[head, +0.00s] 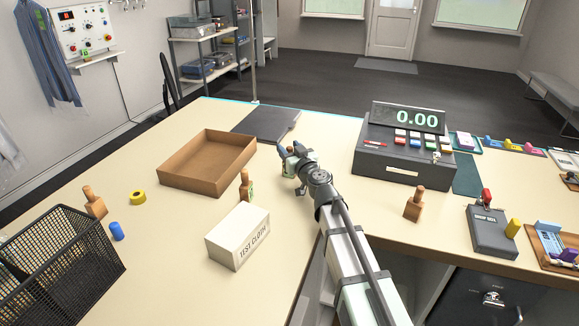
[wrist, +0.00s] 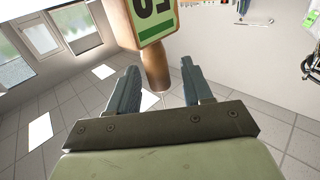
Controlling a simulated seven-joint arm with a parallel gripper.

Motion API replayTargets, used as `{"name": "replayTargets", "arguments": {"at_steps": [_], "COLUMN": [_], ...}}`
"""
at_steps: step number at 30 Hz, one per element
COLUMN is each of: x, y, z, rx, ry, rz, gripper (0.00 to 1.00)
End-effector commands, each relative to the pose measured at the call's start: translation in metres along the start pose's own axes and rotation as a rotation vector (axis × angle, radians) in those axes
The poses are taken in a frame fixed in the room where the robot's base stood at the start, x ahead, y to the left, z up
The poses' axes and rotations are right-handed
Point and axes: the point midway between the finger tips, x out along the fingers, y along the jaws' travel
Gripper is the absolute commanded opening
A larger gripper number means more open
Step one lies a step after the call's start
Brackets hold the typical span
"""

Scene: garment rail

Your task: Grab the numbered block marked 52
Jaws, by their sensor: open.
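My gripper (head: 290,151) is open over the middle of the counter in the head view. In the wrist view its two fingers (wrist: 158,78) are spread, with the wooden handle of a numbered block (wrist: 153,18) between them. The handle appears clear of both fingers. The block has a white and green label with dark digits, cut off by the top edge, so I cannot read the whole number. In the head view my gripper mostly hides this block. Another handled block (head: 246,187) with a small label stands to the left, its number too small to read.
An open brown tray (head: 167,182), a "TEST CLOTH" box (head: 231,247), a yellow roll (head: 138,197) and a black wire basket (head: 62,277) lie left. Handled wooden blocks stand far left (head: 95,207) and right (head: 412,207). A register (head: 400,158) stands behind right.

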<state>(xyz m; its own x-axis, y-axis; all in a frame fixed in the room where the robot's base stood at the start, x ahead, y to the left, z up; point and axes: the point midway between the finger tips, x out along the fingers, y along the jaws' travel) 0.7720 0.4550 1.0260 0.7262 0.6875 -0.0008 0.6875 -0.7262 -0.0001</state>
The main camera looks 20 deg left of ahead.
Motion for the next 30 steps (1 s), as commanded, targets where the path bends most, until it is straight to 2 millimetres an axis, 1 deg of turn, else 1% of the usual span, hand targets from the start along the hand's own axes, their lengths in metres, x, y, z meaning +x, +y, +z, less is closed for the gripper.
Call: {"name": "replayTargets", "arguments": {"at_steps": [1, 7, 22, 23, 30], "x": [0.0025, 0.0015, 0.0013, 0.0013, 0.0014], "y": [0.0000, -0.0002, -0.0002, -0.0002, -0.0002], "z": [0.0000, 0.0001, 0.0000, 0.0000, 0.0000], "rx": [0.000, 0.000, 0.000, 0.000, 0.000], "ry": [0.000, 0.000, 0.000, 0.000, 0.000], "rz": [0.000, 0.000, 0.000, 0.000, 0.000], "gripper": [0.50, 0.49, 0.01, 0.00, 0.00]}}
